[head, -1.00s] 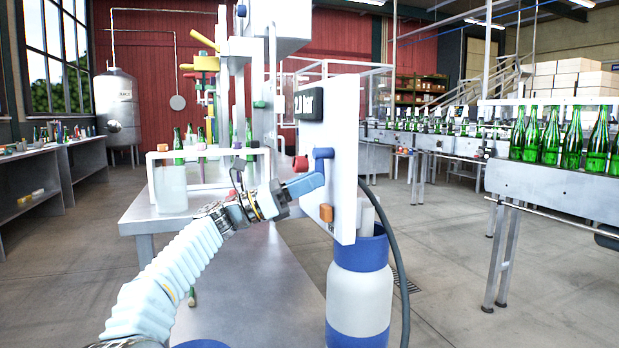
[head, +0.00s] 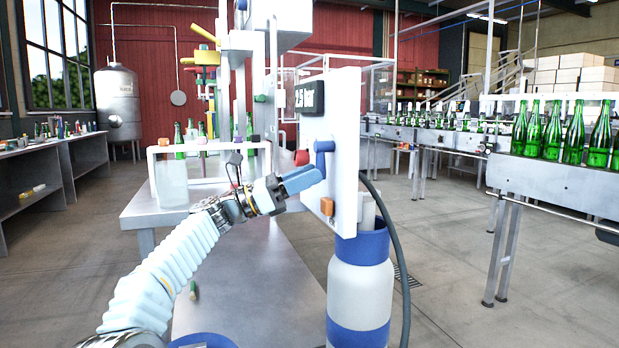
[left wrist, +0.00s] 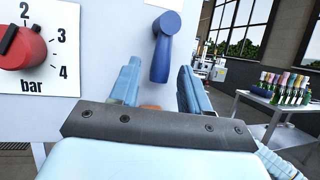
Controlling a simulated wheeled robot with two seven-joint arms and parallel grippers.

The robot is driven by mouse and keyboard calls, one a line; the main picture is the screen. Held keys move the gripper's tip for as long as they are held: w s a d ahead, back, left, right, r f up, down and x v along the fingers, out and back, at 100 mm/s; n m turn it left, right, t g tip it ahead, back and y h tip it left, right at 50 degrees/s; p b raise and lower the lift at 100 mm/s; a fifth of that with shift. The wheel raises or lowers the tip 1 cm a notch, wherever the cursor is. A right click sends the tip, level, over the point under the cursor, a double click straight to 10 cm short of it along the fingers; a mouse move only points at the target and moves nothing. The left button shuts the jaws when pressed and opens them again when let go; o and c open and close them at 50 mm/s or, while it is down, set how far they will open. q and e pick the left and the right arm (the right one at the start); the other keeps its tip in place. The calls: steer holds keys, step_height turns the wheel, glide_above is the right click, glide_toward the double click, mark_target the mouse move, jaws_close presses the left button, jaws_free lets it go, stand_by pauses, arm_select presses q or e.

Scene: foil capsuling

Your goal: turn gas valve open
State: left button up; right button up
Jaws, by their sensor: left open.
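The blue valve lever (head: 323,158) is on the white panel (head: 341,130), its arm hanging down from its pivot. In the left wrist view the lever (left wrist: 163,48) shows between and beyond my left gripper's fingers. My left gripper (head: 302,180) has light blue fingers pointing at the panel, just below and left of the lever. I cannot tell whether a finger touches the lever. The right gripper is not in view.
A red knob (left wrist: 22,47) with a bar scale sits beside the lever. An orange button (head: 327,206) is lower on the panel. A blue and white gas bottle (head: 360,285) stands below, with a dark hose (head: 397,250) beside it. A steel table (head: 250,300) lies under my arm.

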arm_select(q)
steer(key=b+v, duration=0.3)
steer(key=v, duration=1)
